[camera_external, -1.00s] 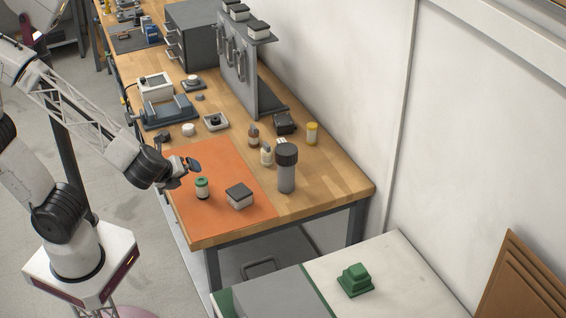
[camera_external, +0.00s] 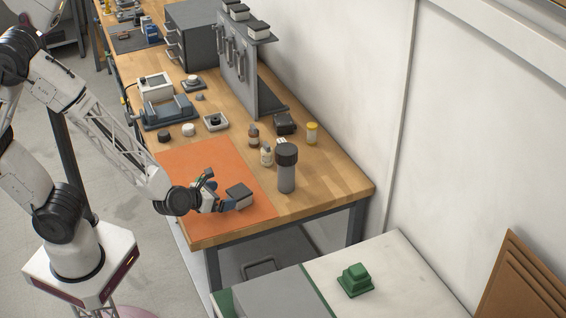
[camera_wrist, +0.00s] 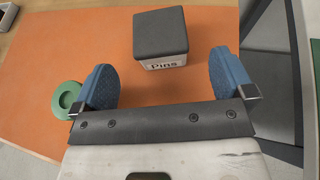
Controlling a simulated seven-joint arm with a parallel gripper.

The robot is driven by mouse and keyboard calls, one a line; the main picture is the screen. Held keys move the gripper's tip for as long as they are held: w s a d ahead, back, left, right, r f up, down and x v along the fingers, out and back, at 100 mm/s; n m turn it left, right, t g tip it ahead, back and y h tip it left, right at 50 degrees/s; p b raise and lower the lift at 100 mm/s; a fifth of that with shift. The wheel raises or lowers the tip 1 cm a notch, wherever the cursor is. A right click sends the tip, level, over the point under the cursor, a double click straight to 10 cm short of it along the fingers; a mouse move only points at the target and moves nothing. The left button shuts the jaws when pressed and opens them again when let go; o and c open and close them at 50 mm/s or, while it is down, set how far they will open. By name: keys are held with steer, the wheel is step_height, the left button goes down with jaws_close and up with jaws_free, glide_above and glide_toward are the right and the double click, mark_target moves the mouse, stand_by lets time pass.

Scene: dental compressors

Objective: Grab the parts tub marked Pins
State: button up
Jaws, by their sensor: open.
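The Pins tub (camera_wrist: 161,37) is a small light box with a dark grey lid, and its front label reads "Pins" in the wrist view. It stands on the orange mat (camera_external: 178,160); in the external view the tub (camera_external: 239,193) is just right of my gripper (camera_external: 219,194). My gripper's blue fingers (camera_wrist: 160,80) are open and empty, with the tub ahead of the gap between them, a little beyond the tips.
A grey cylinder with a dark cap (camera_external: 287,170) stands right of the tub, with small bottles (camera_external: 266,155) behind it. The mat's near part is bare. The bench's front edge is close. A grey tool panel (camera_external: 238,75) stands farther back.

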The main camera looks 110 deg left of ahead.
mark_target(239, 193)
steer(key=shift+w+a+f, duration=0.1)
steer(key=shift+a, duration=0.05)
steer(key=shift+x, duration=1.15)
steer(key=shift+x, duration=2.6)
steer(key=c, duration=1.1)
